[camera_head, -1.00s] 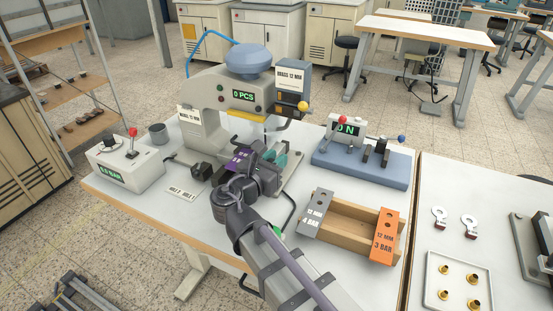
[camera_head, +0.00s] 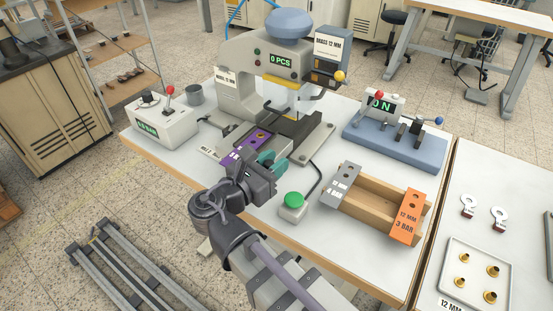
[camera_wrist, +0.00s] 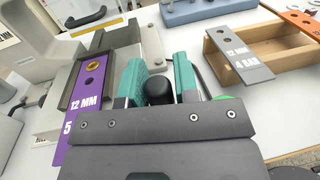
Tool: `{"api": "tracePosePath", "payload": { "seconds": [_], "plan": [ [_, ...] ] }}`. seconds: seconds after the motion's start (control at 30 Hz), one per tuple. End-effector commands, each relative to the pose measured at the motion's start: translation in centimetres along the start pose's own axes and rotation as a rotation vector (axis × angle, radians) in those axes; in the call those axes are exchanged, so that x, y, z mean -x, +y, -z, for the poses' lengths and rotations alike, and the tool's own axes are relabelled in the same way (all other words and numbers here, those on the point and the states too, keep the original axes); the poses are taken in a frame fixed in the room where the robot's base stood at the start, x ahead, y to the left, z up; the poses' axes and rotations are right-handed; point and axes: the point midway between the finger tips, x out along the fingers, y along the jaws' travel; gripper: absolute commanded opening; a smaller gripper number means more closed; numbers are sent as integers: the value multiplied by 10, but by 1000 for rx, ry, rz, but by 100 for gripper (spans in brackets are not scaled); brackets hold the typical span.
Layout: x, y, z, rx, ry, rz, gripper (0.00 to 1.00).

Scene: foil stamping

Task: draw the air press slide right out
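The air press (camera_head: 235,85) stands at the back of the table, its screen reading 0 PCS. Its slide carries a purple plate (camera_head: 258,139) marked 12 MM, also in the wrist view (camera_wrist: 84,98) with a 5 below. The slide sticks out in front of the press head, and a dark channel (camera_head: 299,126) shows behind it. My gripper (camera_head: 272,160) is at the slide's front end. In the wrist view its teal fingers (camera_wrist: 160,78) stand close on both sides of a black knob (camera_wrist: 158,92) and seem to grip it. The knob is hidden in the head view.
A green button (camera_head: 293,200) sits right of my gripper. A wooden box (camera_head: 385,210) with grey and orange plates stands further right. A blue lever fixture (camera_head: 405,150) is behind it, and a pressure box (camera_head: 163,128) stands at left. Rails (camera_head: 125,265) lie on the floor.

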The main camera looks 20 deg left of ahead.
Motion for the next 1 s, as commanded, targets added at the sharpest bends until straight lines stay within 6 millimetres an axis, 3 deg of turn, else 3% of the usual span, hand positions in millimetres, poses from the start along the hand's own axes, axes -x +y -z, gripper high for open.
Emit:
{"api": "tracePosePath", "payload": {
  "seconds": [0.2,0.57,1.0],
  "plan": [
    [-1,0,0,1,-1,0,50],
    [8,1,0,1,-2,-1,50],
    [99,1,0,1,-2,-3,50]
  ]
}}
